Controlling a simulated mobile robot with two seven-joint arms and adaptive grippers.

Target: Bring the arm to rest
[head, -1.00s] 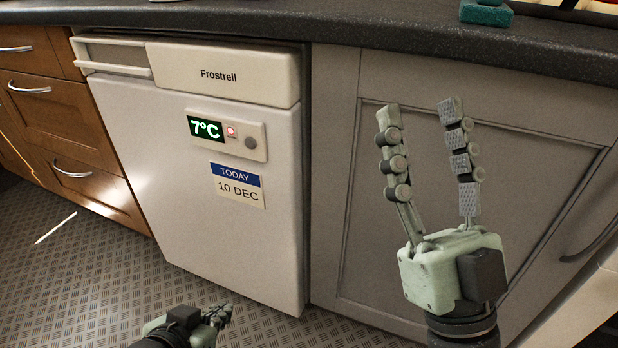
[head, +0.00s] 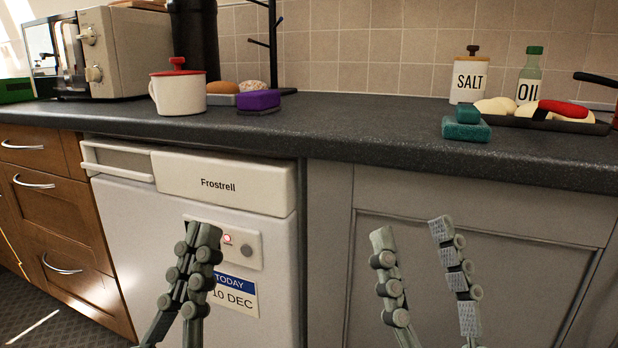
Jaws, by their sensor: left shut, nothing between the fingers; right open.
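My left gripper (head: 203,232) is in the lower part of the head view, in front of the white Frostrell fridge (head: 240,188). Its fingers are together with nothing between them, and they hide part of the fridge's display. My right gripper (head: 411,232) is to the right, in front of the grey cabinet door (head: 520,262). Its fingers point up and stand apart, with nothing between them. Both grippers appear below the worktop edge. The fridge door looks shut.
The dark worktop (head: 350,137) holds a microwave (head: 125,52), a white pot with a red lid (head: 180,93), a purple sponge (head: 258,100), teal sponges (head: 466,128), a salt jar (head: 469,80), an oil bottle (head: 530,75) and a tray of food (head: 595,128). The worktop's middle is clear.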

